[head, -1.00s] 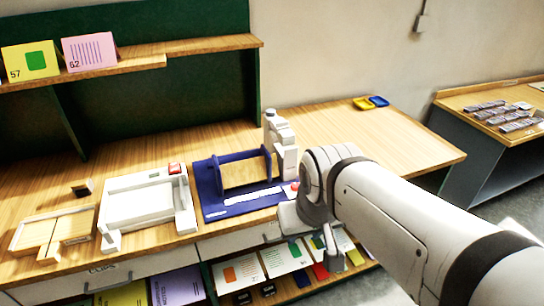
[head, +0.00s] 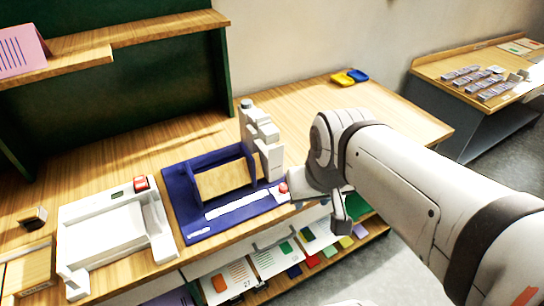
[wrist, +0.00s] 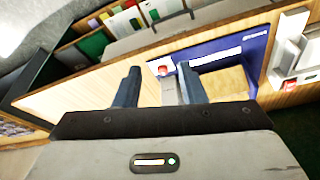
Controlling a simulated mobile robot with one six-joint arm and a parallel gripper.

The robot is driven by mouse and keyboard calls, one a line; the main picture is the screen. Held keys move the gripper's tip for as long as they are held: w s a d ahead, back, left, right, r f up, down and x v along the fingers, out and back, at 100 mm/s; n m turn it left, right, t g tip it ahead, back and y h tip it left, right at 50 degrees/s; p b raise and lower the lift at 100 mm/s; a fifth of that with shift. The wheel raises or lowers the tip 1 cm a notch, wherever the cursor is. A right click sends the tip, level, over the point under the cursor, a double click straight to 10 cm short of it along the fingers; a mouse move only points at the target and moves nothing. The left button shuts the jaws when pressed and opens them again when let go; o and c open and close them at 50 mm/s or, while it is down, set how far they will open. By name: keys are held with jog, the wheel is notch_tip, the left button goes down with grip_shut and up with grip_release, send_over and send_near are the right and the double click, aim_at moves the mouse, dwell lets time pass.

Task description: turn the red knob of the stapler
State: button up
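The stapler has a dark blue base (head: 180,205) with a blue frame and a white upright column (head: 262,140) at its back right. Its red knob (head: 283,188) is at the right front corner, near the table edge. The knob also shows in the wrist view (wrist: 162,70), in the gap between the fingers and seemingly beyond their tips. My gripper (wrist: 159,78) is open, with its two dark fingers apart and nothing held. In the head view it is just right of the knob, partly hidden by my wrist. I cannot tell whether a finger touches the knob.
A white device with a red button (head: 141,183) stands left of the stapler. Yellow and blue trays (head: 343,79) lie at the back of the table. A shelf below the tabletop holds cards (head: 240,280).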

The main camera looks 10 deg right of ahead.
jog(key=shift+o, duration=0.7)
jog(key=shift+w+f, duration=0.2)
jog(key=shift+o, duration=0.7)
jog(key=w+f+m+h+b, duration=0.1)
jog(key=w+f+m+b, duration=0.2)
jog(key=w+f+b, duration=0.3)
jog(key=w+b, duration=0.2)
jog(key=b, duration=0.1)
jog(key=shift+d+f+m+b, duration=0.25)
jog(key=shift+f+m+b, duration=0.05)
jog(key=shift+m+b, duration=0.1)
jog(key=m+h+b, duration=0.2)
jog(key=m+b, duration=0.3)
jog(key=b, duration=0.4)
send_near(283, 187)
jog(key=shift+m, duration=0.3)
jog(key=x, duration=0.8)
jog(key=shift+d+f, duration=0.15)
jog(key=c, duration=0.9)
jog(key=shift+a, duration=0.4)
jog(key=shift+c, duration=0.4)
jog(key=shift+d, duration=0.3)
